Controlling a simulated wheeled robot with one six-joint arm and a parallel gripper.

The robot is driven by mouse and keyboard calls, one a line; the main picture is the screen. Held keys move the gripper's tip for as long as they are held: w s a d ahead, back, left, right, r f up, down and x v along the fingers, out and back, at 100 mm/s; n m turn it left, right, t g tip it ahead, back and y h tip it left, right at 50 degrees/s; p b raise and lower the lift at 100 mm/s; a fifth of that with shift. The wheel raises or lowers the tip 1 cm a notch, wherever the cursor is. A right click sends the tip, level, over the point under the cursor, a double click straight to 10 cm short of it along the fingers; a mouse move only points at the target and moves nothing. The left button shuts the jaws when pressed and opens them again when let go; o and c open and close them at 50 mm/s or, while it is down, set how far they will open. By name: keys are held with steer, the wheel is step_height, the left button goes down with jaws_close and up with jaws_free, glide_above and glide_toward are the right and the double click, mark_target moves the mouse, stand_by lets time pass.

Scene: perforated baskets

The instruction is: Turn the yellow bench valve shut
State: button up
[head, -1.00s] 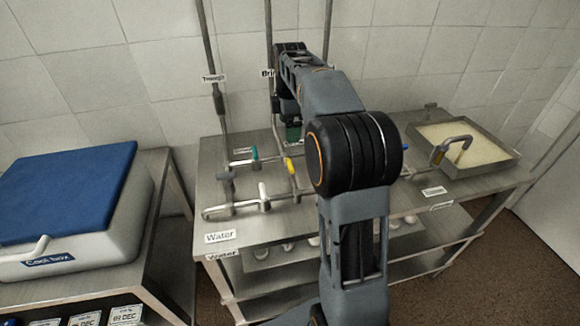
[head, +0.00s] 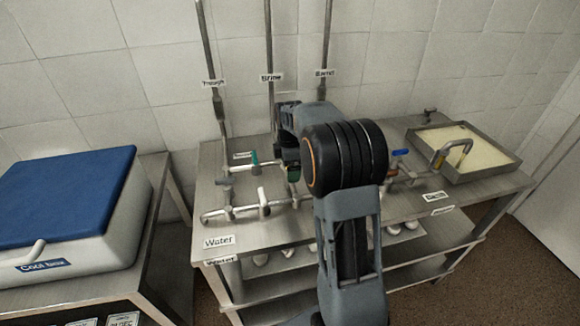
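The yellow bench valve is hidden now behind my arm and gripper; a second ago its yellow handle showed on the pipework on the steel bench (head: 215,160). My gripper (head: 293,174) is low over that pipework, between the teal-handled valve (head: 254,158) and the black arm joint. Its fingers are small, dark and partly covered, so I cannot tell whether they are open or shut, or whether they touch the valve.
A white-handled valve (head: 263,196) and a grey-handled valve (head: 223,182) stand left of my gripper. A blue-handled valve (head: 401,152) is to the right, near a tray of pale liquid (head: 500,163). Vertical pipes (head: 270,105) rise behind. A cool box (head: 70,210) stands at left.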

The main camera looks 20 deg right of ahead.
steer(key=shift+f, duration=0.15)
steer(key=c, duration=0.9)
steer(key=shift+c, duration=0.2)
steer(key=shift+m, duration=0.4)
steer(key=m+p, duration=0.1)
steer(key=m, duration=0.2)
steer(key=shift+m, duration=0.4)
steer(key=m+p, duration=0.1)
steer(key=m, duration=0.3)
steer(key=shift+m, duration=0.3)
steer(key=m, duration=0.4)
steer(key=shift+p, duration=0.3)
steer(key=m, duration=0.4)
steer(key=shift+m, duration=0.6)
